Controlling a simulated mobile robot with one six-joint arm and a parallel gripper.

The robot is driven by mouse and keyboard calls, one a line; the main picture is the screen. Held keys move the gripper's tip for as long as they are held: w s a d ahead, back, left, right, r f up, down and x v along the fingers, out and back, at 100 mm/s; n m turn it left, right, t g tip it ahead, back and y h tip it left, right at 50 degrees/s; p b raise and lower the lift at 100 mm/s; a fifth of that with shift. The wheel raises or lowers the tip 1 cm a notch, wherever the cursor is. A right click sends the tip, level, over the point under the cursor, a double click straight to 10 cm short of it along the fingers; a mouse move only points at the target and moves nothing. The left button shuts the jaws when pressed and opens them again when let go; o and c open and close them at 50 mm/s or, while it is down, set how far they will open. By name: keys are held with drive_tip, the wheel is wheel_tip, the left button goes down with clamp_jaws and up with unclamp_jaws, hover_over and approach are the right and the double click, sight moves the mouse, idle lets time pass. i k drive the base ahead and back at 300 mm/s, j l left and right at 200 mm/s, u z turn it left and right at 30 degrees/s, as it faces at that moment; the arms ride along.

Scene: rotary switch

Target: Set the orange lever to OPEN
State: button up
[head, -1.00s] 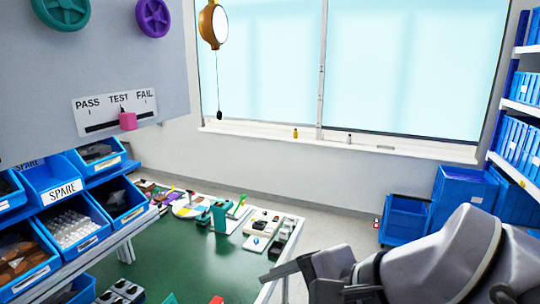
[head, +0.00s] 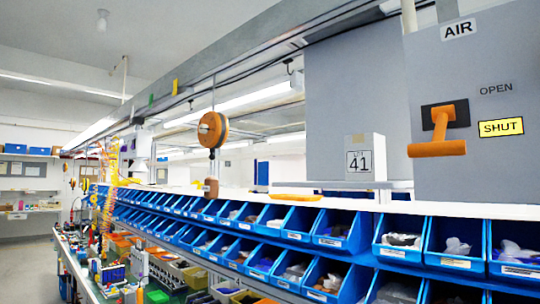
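The orange lever (head: 437,149) is on a grey panel (head: 425,75) at the right of the head view. Its arm comes out of a black plate (head: 459,114) and slants down to a thick crosswise handle. The word OPEN (head: 496,89) is printed to the right of the plate, higher up. The word SHUT (head: 501,127) is on a yellow label below it. The handle hangs low, a little below the level of SHUT. A sign reading AIR (head: 458,30) is at the top of the panel. My gripper is not in view now.
Rows of blue bins (head: 455,243) run below the panel along a long rack. A box marked 41 (head: 365,158) stands on the shelf left of the lever. An orange reel (head: 212,130) hangs further left. The space directly in front of the lever looks clear.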

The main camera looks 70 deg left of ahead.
sight(440, 115)
drive_tip(key=u, duration=1.75)
